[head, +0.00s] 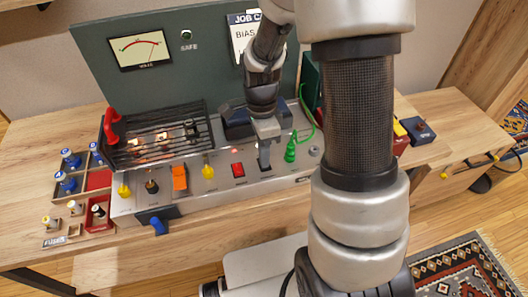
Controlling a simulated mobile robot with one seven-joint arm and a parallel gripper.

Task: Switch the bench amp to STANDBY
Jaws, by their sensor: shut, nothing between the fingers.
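The bench amp (222,183) stands on the wooden bench, a pale chassis with a caged, glowing top at its left. Along its front are a black knob (152,187), an orange switch cover (180,177), a yellow lever (208,170) and a red rocker switch (238,170). Their labels are too small to read, so I cannot tell which one sets STANDBY. My gripper (265,162) is shut and empty, pointing down at the panel just right of the red rocker. It hides the panel under it; I cannot tell whether it touches.
A green board behind carries a meter (139,50) and a lamp marked SAFE (186,35). The cage has a red handle (112,125). A green plug (290,150) with its cable stands right of my gripper. Fuse holders (70,158) sit left. My arm hides part of the right side.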

